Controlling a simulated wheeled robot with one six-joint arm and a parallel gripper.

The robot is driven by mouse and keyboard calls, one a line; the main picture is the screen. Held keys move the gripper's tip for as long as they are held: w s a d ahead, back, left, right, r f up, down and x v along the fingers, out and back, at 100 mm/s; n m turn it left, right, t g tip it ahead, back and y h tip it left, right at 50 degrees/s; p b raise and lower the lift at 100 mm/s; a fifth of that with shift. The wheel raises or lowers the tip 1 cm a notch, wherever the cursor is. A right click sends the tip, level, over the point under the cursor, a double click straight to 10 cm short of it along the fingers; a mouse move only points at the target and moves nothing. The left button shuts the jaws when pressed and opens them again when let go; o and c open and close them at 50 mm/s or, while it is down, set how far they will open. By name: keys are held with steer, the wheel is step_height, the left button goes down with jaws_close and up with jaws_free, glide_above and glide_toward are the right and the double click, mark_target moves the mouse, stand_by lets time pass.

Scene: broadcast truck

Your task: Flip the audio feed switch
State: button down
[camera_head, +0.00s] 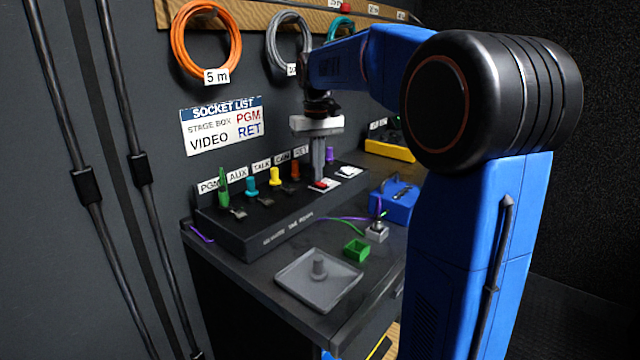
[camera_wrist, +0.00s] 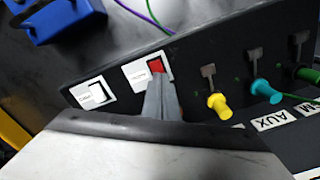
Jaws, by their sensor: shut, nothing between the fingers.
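Two rocker switches on white plates sit on the black sloped panel (camera_head: 262,232). One has a red rocker (camera_head: 319,185), which also shows in the wrist view (camera_wrist: 156,66). The other has a white rocker (camera_head: 348,171), at the left in the wrist view (camera_wrist: 97,92). The print on their plates is too small to read, so I cannot tell which is the audio feed. My gripper (camera_head: 318,176) is shut and empty, pointing down. Its fingertips (camera_wrist: 157,78) are right at the red rocker and partly cover it; I cannot tell whether they touch.
Green, cyan, yellow and orange plugs stand in a row left of the switches. A grey tray (camera_head: 293,283) with a peg, a small green box (camera_head: 356,250) and a blue case (camera_head: 394,201) lie on the counter. Cable coils hang on the wall behind.

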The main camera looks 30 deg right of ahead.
step_height(320, 180, up, 7)
stand_by(0.8)
steer(key=shift+s+f, duration=0.1)
steer(key=shift+f, duration=0.05)
stand_by(0.4)
